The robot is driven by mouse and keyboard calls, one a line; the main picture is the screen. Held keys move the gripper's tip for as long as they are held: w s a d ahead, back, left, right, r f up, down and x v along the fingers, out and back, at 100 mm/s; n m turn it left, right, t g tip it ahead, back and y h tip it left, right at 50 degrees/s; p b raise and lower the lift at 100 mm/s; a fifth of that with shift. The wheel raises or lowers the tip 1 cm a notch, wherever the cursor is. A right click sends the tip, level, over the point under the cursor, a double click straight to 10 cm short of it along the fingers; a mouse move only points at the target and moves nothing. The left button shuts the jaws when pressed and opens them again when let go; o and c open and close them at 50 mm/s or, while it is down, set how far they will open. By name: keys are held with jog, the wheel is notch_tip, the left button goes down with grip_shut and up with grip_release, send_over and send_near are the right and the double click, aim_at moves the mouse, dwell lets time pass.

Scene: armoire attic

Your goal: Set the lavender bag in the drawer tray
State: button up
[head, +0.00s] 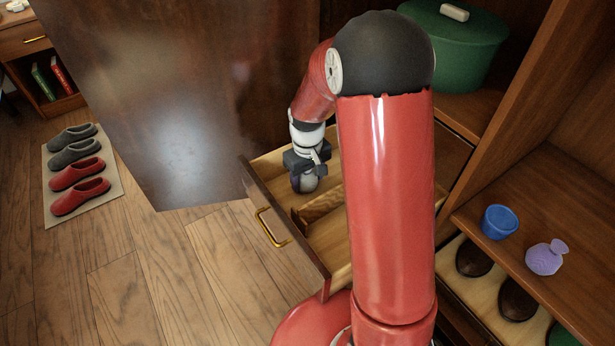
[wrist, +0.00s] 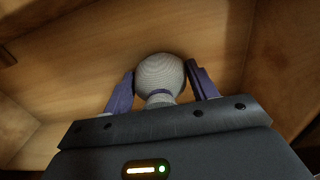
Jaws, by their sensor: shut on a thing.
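My gripper (head: 306,172) is down inside the open drawer (head: 285,225), near its back left part. In the wrist view my gripper (wrist: 160,84) has a finger on each side of a round, pale grey, woven-looking bag (wrist: 160,72) with a narrow neck and a thin purple band, which I take as the lavender bag. The bag also shows below the jaws in the head view (head: 308,184). A wooden divider (head: 318,206) stands in the drawer beside it. I cannot tell whether the bag touches the drawer floor. My arm hides the drawer's right part.
A purple flask-shaped thing (head: 545,259) and a blue cup (head: 499,222) stand on the right shelf. A green lidded pot (head: 455,45) is at the back. A dark door panel (head: 190,100) stands left of the drawer. Shoes lie on a mat (head: 112,203).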

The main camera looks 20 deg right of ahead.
jog(key=shift+f, duration=0.1)
jog(key=o, duration=0.9)
jog(key=shift+o, duration=0.2)
notch_tip(320, 180, up, 12)
jog(key=shift+f+p, duration=0.1)
jog(key=shift+p, duration=0.75)
jog(key=shift+s+r, duration=0.1)
jog(key=shift+r, duration=0.3)
jog(key=s+r+m+t, duration=0.1)
jog(key=s+r, duration=0.4)
jog(key=s, duration=0.6)
jog(key=s+r+m+t, duration=0.2)
jog(key=s+r+t, duration=0.2)
jog(key=s, duration=0.7)
notch_tip(320, 180, up, 2)
jog(key=shift+s+r+m+t, duration=0.1)
jog(key=shift+s+m+t, duration=0.05)
jog(key=shift+m+t, duration=0.15)
